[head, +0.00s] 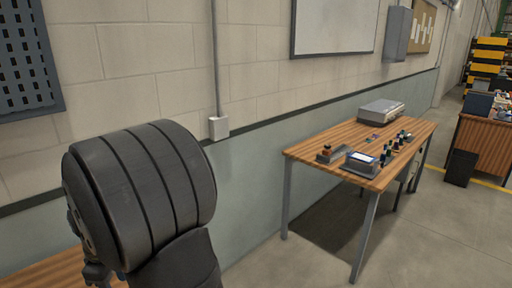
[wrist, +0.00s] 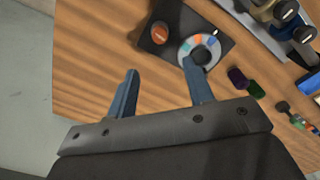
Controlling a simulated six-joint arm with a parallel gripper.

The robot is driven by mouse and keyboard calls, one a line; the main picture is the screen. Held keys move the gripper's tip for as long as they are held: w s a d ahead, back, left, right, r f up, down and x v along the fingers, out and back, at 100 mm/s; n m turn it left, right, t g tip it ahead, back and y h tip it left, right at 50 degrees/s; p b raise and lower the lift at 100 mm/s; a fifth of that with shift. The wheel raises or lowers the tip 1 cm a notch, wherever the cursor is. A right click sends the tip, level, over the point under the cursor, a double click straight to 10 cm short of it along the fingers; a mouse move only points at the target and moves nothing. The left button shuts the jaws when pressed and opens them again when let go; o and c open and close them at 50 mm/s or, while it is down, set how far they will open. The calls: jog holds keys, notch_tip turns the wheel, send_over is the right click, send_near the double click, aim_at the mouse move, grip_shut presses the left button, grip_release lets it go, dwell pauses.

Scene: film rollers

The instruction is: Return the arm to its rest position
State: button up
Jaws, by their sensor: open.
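My gripper (wrist: 160,72) shows in the wrist view with its two blue-grey fingers spread apart. Nothing is between them, and a wooden table top (wrist: 85,60) lies beneath. The right fingertip overlaps a grey ring (wrist: 210,43) with coloured segments and a dark centre, on a dark plate; I cannot tell whether they touch. In the head view, a large dark rounded part of my arm (head: 140,185) fills the lower left. I cannot make out the fingers there.
The dark plate (wrist: 225,22) also bears an orange knob (wrist: 160,32). Purple (wrist: 238,77) and green (wrist: 254,90) pieces lie to its right. In the head view, a wooden table (head: 345,132) bears a grey box (head: 380,112) and several small items.

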notch_tip(320, 180, up, 14)
jog(key=n, duration=0.9)
